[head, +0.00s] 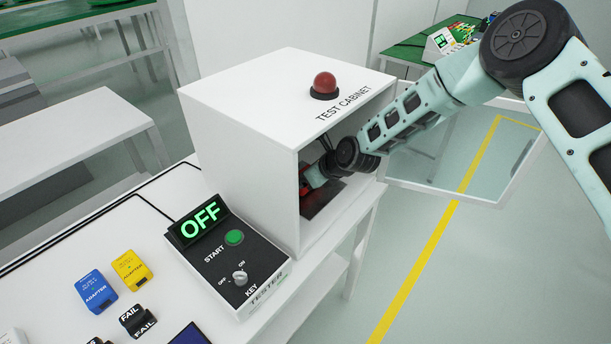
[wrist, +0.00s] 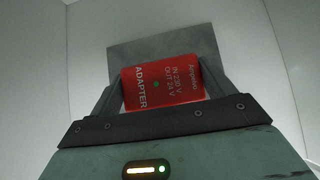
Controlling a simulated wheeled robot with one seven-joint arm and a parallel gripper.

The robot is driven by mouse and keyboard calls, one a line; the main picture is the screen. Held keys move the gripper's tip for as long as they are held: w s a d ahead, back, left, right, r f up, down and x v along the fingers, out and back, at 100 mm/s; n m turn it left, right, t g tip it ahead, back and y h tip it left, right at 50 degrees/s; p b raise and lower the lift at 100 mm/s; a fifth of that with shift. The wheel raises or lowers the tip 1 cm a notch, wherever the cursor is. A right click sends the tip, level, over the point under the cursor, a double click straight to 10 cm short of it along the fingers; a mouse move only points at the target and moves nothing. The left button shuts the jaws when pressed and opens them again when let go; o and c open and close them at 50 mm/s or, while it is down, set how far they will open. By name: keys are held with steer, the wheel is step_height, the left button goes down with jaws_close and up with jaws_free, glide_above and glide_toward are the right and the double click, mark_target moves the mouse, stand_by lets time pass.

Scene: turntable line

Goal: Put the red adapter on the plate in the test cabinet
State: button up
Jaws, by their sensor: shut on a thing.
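The test cabinet (head: 231,130) is a white box with a red dome lamp on top, and its glass door (head: 470,150) stands open to the right. My arm reaches in through the open front. In the wrist view my gripper (wrist: 165,85) is shut on the red adapter (wrist: 180,82), with one finger at each side of it. The grey plate (wrist: 190,45) shows behind and around the adapter. In the head view the plate (head: 322,204) is a dark square on the cabinet floor. I cannot tell whether the adapter touches the plate.
A tester box (head: 228,255) with a lit OFF sign, a green START button and a key switch stands before the cabinet. Blue (head: 96,291) and yellow (head: 132,269) adapters lie on the white table, near FAIL blocks (head: 138,321). The cabinet walls are close around my gripper.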

steer(key=shift+f+b, duration=0.4)
steer(key=shift+f, duration=0.15)
steer(key=o, duration=1.1)
